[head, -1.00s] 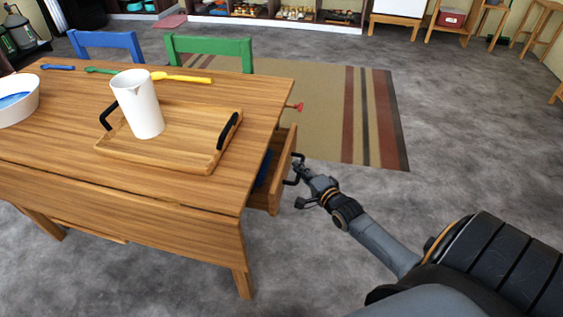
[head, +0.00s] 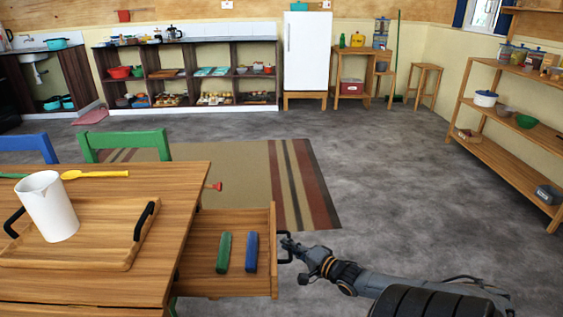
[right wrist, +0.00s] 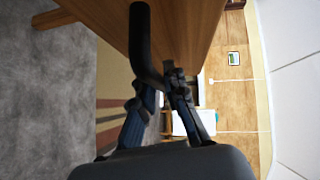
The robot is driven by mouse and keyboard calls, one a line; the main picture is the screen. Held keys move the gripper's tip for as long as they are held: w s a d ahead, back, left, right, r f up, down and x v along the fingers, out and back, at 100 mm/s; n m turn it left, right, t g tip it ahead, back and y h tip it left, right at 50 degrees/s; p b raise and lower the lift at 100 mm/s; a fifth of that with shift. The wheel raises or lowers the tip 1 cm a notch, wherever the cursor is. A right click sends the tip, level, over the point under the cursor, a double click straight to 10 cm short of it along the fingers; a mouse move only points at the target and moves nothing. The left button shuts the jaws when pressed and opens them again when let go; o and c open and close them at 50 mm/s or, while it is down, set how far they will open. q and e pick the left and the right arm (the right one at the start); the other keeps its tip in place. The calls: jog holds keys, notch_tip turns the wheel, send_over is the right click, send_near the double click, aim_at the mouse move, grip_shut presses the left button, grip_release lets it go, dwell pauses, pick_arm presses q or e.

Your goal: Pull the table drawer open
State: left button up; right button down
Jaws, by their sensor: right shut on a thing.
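The table drawer (head: 205,275) stands well out from the right side of the wooden table (head: 185,180). A green object (head: 224,252) and a blue object (head: 251,252) lie inside it. Its black handle (head: 286,248) is on the drawer's front. My right gripper (head: 288,243) is at this handle and shut on it. In the right wrist view the dark handle (right wrist: 143,45) runs down between the fingers of my right gripper (right wrist: 158,85). My left gripper is not in view.
A wooden tray (head: 105,250) with a white jug (head: 47,207) stands on the table. A striped rug (head: 250,180) lies behind the drawer. Open grey floor (head: 400,190) lies to the right, before a wooden shelf (head: 500,155).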

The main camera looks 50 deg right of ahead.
jog(key=shift+s, duration=0.1)
jog(key=c, duration=1.4)
grip_release()
jog(key=shift+o, duration=0.2)
jog(key=s+a+r, duration=0.1)
jog(key=s, duration=1.1)
jog(key=shift+r, duration=0.3)
